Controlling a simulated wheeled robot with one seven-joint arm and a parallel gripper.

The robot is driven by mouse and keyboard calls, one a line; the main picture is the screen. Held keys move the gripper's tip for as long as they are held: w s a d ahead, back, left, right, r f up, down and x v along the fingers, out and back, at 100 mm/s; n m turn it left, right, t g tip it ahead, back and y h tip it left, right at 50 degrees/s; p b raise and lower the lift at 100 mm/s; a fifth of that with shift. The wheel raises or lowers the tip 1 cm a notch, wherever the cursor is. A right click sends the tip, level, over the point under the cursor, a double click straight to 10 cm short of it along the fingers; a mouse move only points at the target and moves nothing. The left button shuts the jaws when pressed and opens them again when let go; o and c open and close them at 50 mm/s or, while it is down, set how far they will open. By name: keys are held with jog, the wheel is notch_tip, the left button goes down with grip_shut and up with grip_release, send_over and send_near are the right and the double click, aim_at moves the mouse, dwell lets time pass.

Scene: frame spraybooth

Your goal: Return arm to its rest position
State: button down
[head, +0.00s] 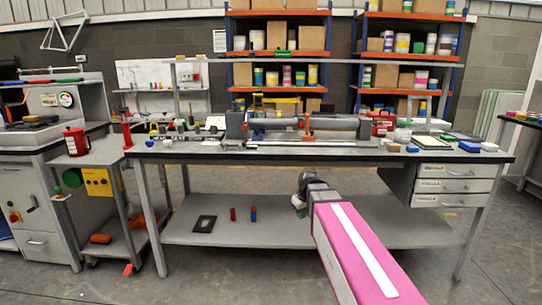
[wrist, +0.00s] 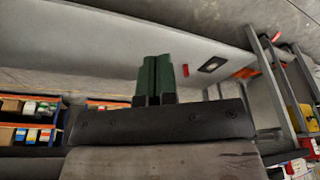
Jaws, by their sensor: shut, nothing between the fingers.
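My gripper (wrist: 155,62) shows in the wrist view as two green fingers side by side, pressed together with nothing between them. In the head view, my pink arm with a white stripe reaches forward from the lower right. Its dark end (head: 299,201) is in front of the workbench (head: 215,156), below the level of its top and over the area of its lower shelf.
The bench's lower shelf (head: 270,233) holds a black framed plate (head: 204,224) and small red and blue cylinders (head: 253,214). A drawer unit (head: 453,185) hangs at the bench's right. A cart (head: 100,160) stands left.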

jog(key=s+d+f+m+g+h, duration=0.1)
jog(key=s+d+f+m, duration=0.4)
jog(key=s+f, duration=0.9)
jog(key=shift+s+d+m+g, duration=0.3)
jog(key=shift+s+d+g, duration=0.15)
jog(key=shift+d+g, duration=0.35)
jog(key=shift+f, duration=0.1)
